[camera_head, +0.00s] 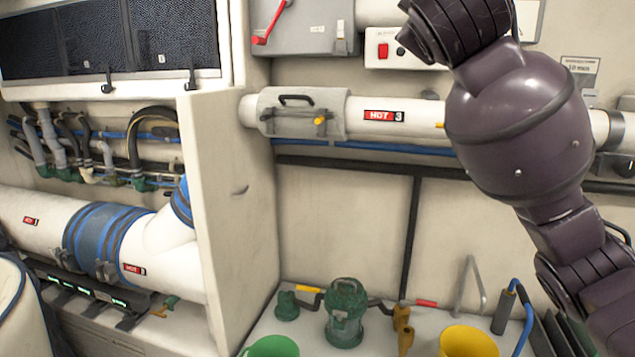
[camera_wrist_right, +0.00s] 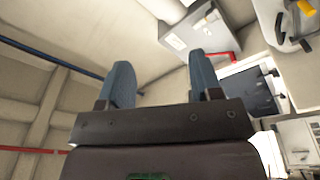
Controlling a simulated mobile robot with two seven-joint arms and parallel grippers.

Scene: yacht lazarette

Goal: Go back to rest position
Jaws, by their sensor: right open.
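My right gripper (camera_wrist_right: 162,85) shows in the right wrist view with its two blue-grey fingers apart and nothing between them. Behind the fingers are pale walls and a grey box. In the head view my right arm is raised across the right side, in front of the white pipe. Its gripper is outside that view. My left arm and left gripper do not show in either view.
A white pipe (camera_head: 420,115) marked HOT 3 runs along the back wall, with a grey clamp box (camera_head: 350,128). Below stand a green pump (camera_head: 346,312), a yellow bucket (camera_head: 467,343) and a green bucket (camera_head: 272,347). A white partition (camera_head: 228,190) stands at centre left.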

